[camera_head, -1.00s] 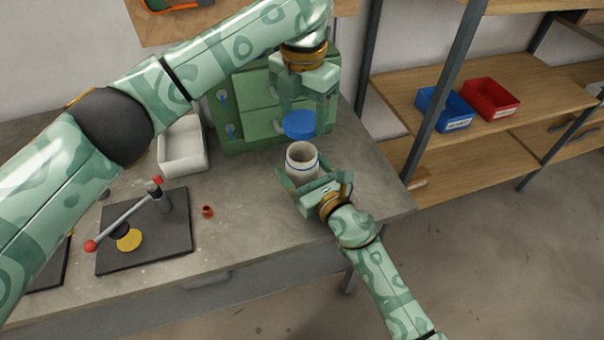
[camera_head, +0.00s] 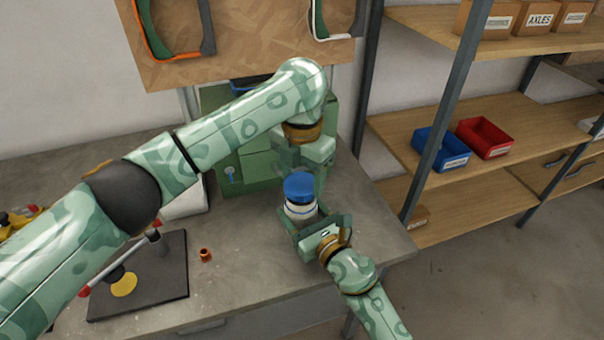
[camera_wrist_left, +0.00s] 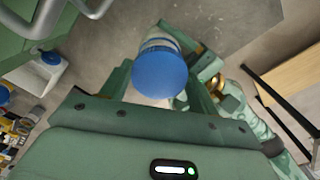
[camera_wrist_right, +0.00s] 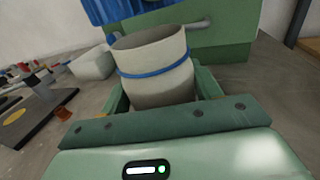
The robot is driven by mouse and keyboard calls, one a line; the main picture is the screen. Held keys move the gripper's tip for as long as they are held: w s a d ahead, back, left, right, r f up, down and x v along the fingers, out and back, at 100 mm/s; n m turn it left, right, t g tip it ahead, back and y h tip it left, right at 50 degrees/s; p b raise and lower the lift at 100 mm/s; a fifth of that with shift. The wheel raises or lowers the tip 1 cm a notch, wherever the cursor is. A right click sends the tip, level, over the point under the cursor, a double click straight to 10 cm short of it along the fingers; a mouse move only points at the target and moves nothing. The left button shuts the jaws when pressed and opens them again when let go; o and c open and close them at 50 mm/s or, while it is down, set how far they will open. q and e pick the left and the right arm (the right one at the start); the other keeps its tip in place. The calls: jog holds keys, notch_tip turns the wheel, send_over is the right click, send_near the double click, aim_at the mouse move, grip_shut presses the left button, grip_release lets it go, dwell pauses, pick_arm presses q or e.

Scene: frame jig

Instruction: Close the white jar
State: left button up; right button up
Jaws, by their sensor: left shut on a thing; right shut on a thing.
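The white jar (camera_head: 301,213) stands upright over the bench, with a blue band around it. My right gripper (camera_head: 305,222) is shut on its body from the front; the right wrist view shows the jar (camera_wrist_right: 155,75) between the fingers. The blue lid (camera_head: 298,187) is held by my left gripper (camera_wrist_left: 160,85), which comes from above and behind and is shut on it. In the right wrist view the ribbed lid (camera_wrist_right: 125,8) hangs just above the jar's open rim, apart from it. In the left wrist view the lid (camera_wrist_left: 159,74) covers most of the jar's mouth.
A dark plate fixture with a red-knobbed lever (camera_head: 150,280) and a small copper-coloured ring (camera_head: 206,255) lie to the left. Shelves with a blue bin (camera_head: 440,150) and a red bin (camera_head: 484,138) stand at the right.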

pick_arm(q)
jog(key=shift+f, duration=0.85)
jog(key=shift+f, duration=0.6)
pick_arm(e)
grip_shut()
pick_arm(q)
jog(key=m, duration=1)
jog(key=shift+s, duration=0.1)
jog(key=o, duration=0.9)
